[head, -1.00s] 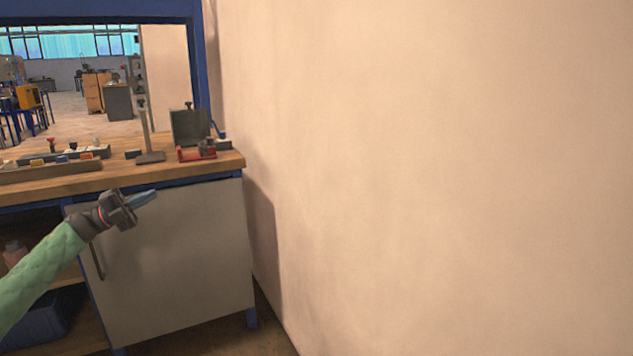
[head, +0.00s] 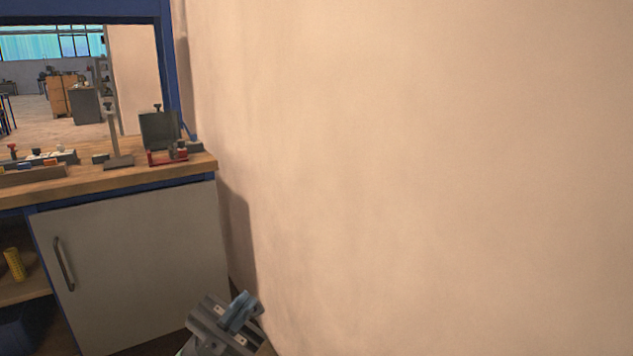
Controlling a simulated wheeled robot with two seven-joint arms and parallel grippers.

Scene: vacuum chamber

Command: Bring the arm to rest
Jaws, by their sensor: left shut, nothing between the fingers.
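My left gripper (head: 241,308) is low in the head view, in front of the foot of the wall and just right of the cabinet. Its blue-grey fingers are shut with nothing between them. The grey gripper body shows below and left of the fingers, and the rest of the left arm is almost wholly cut off by the bottom edge. My right gripper is not in view.
A workbench (head: 110,183) with a wooden top stands at the left, holding a stand (head: 115,140) and a red-based device (head: 160,140). Below is a grey cabinet door (head: 140,260), shut. A plain beige wall (head: 420,170) fills the right.

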